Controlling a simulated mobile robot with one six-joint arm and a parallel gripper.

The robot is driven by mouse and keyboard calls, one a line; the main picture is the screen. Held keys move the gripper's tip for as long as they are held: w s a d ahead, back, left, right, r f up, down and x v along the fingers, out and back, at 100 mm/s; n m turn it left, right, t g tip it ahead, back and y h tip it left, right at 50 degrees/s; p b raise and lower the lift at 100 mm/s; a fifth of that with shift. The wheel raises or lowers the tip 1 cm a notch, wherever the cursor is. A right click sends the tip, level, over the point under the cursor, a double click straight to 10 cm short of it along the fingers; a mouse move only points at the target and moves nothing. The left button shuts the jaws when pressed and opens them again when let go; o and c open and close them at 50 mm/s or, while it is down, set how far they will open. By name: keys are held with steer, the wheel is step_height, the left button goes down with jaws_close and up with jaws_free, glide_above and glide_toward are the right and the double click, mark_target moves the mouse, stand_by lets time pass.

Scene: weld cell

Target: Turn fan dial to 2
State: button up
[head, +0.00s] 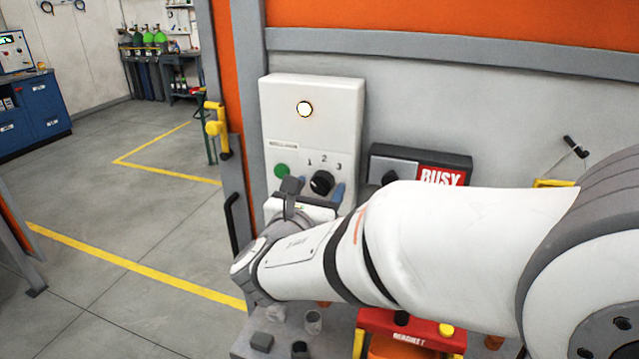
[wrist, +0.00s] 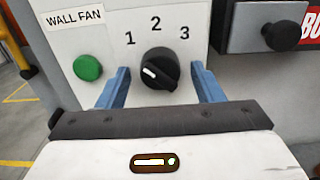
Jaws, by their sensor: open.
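The fan dial (wrist: 158,70) is a black round knob on a white wall panel (head: 312,90) labelled WALL FAN, with 1, 2 and 3 printed in an arc above it. Its white pointer mark sits on the left side and points left and slightly up, toward the 1 side. The dial also shows in the head view (head: 321,183). My gripper (wrist: 160,70) is open, with one blue finger on each side of the dial. A gap shows between each finger and the knob, and the gripper does not hold it.
A green button (wrist: 87,67) is left of the dial, close to the left finger. A lit round lamp (head: 304,109) is higher on the panel. A dark box with a black knob and red BUSY sign (head: 441,177) is to the right. A grey shelf with small items lies below.

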steer(key=shift+c, duration=0.5)
steer(key=c, duration=0.9)
